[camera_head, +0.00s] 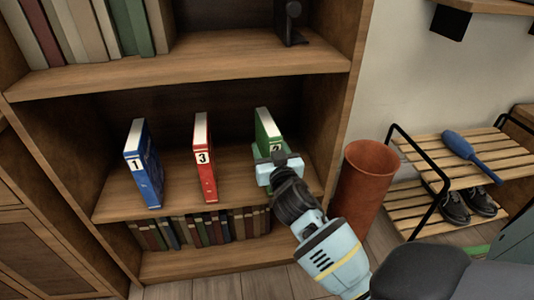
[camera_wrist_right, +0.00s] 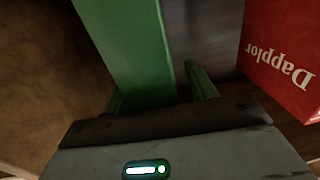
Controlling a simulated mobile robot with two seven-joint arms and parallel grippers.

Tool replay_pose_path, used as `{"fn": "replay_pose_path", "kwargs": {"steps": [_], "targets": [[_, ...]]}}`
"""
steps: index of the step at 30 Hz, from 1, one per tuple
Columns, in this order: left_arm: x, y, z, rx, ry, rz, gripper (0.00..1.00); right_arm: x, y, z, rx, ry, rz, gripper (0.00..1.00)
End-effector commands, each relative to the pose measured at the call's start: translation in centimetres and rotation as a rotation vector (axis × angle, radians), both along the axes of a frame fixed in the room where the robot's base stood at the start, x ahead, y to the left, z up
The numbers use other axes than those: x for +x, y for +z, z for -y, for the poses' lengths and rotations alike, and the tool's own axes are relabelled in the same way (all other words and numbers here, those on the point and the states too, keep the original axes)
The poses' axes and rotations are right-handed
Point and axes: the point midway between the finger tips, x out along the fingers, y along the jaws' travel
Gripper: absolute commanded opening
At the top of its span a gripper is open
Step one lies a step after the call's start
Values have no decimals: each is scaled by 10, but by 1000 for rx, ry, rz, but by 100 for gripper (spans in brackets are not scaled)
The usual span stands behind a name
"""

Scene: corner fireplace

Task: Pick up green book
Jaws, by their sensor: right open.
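The green book (camera_head: 266,125) stands upright on the middle shelf, the rightmost of three numbered books. Its lower part is hidden by my right gripper (camera_head: 274,163), which is right in front of it. In the right wrist view the green book (camera_wrist_right: 125,48) reaches down between the two fingers of my right gripper (camera_wrist_right: 160,92). The fingers are open around it, with a gap visible on the right side of the book. My left gripper is not in view.
A red book (camera_head: 204,165) and a blue book (camera_head: 144,165) stand to the left on the same shelf (camera_head: 178,190). The upper shelf board (camera_head: 190,68) is above. A brown bin (camera_head: 362,185) stands right of the bookcase, beside a slatted shoe rack (camera_head: 430,150).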

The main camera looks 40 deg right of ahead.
Motion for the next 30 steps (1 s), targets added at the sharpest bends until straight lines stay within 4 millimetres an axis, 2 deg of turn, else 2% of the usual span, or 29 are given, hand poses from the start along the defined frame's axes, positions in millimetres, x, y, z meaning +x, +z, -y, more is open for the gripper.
{"fn": "replay_pose_path", "kwargs": {"steps": [5, 17, 25, 30], "targets": [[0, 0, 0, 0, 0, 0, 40, 0, 0, 0, 0, 0, 0, 55], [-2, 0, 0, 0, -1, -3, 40, 0, 0, 0, 0, 0, -1, 4], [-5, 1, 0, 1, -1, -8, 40, 0, 5, 0, -2, 0, 4, 4], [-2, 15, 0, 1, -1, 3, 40, 0, 29, 0, -1, 0, 7, 4]]}}
